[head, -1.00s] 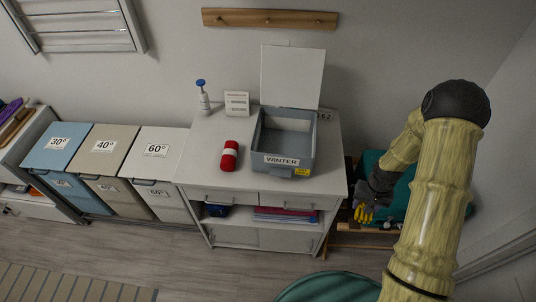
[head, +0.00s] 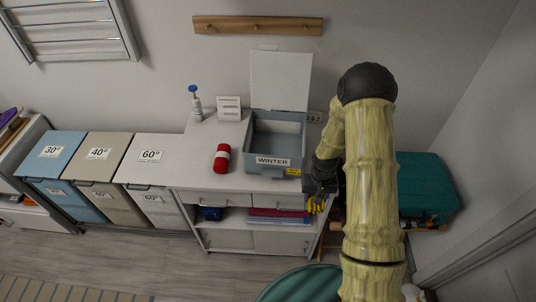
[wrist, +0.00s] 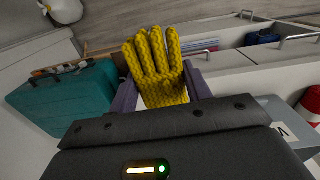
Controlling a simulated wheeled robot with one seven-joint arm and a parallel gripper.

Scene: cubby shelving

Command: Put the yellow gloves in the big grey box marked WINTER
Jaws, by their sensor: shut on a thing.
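The yellow gloves (wrist: 160,62) are held between the fingers of my gripper (wrist: 158,90), which is shut on them in the wrist view. In the head view the gloves (head: 316,204) show as a small yellow patch at the cabinet's right front corner, below its top, partly hidden by my arm. My gripper (head: 321,184) is there, to the right of the box. The grey box (head: 277,145) marked WINTER stands on the cabinet top with its lid (head: 281,80) raised against the wall. Its visible inside looks empty.
A teal case (head: 427,187) stands to the right. Lidded bins (head: 152,155) line the left. A round green thing (head: 305,284) is in front.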

